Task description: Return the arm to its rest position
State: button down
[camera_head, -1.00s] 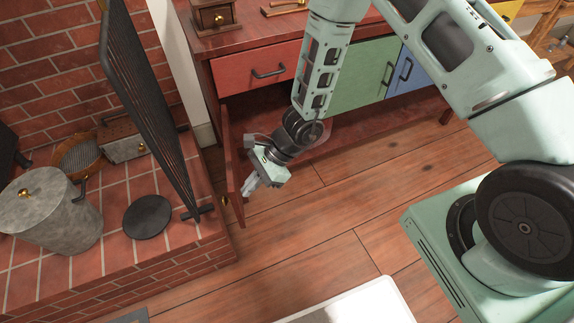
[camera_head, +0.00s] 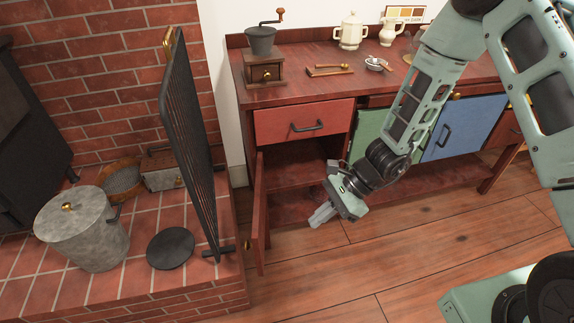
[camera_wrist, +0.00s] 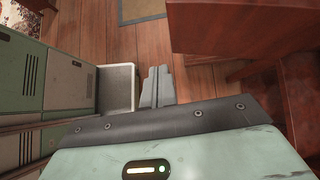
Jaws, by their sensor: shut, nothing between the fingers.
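My gripper (camera_head: 322,215) hangs at the end of my arm in the head view, in front of the open lower compartment of the wooden cabinet (camera_head: 300,92). Its grey fingers are together, with nothing between them, pointing down and to the left. The fingers (camera_wrist: 157,86) also show shut and empty in the wrist view, over the wooden floor (camera_wrist: 105,30). The open red cabinet door (camera_head: 260,215) stands to the left of my gripper, apart from it in the head view.
A brick hearth (camera_head: 100,285) at the left bears a grey pot (camera_head: 82,232), a black disc (camera_head: 170,248) and a dark fire screen (camera_head: 192,140). A coffee grinder (camera_head: 262,68) and pale jugs (camera_head: 351,32) stand on the cabinet top. Floor in front is clear.

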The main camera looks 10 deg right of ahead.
jog(key=s+r+n+h+p, duration=0.2)
jog(key=s+r+n, duration=0.4)
jog(key=r+n, duration=0.2)
jog(key=s+r+n+h+p, duration=0.2)
jog(key=s+r+n, duration=0.4)
jog(key=r, duration=0.5)
jog(key=s+a+r+n+t+h+p, duration=0.1)
jog(key=s+r+n+h+p, duration=0.2)
jog(key=s+r+n, duration=0.3)
notch_tip(320, 180, up, 4)
jog(key=n+h, duration=0.1)
jog(key=n, duration=0.3)
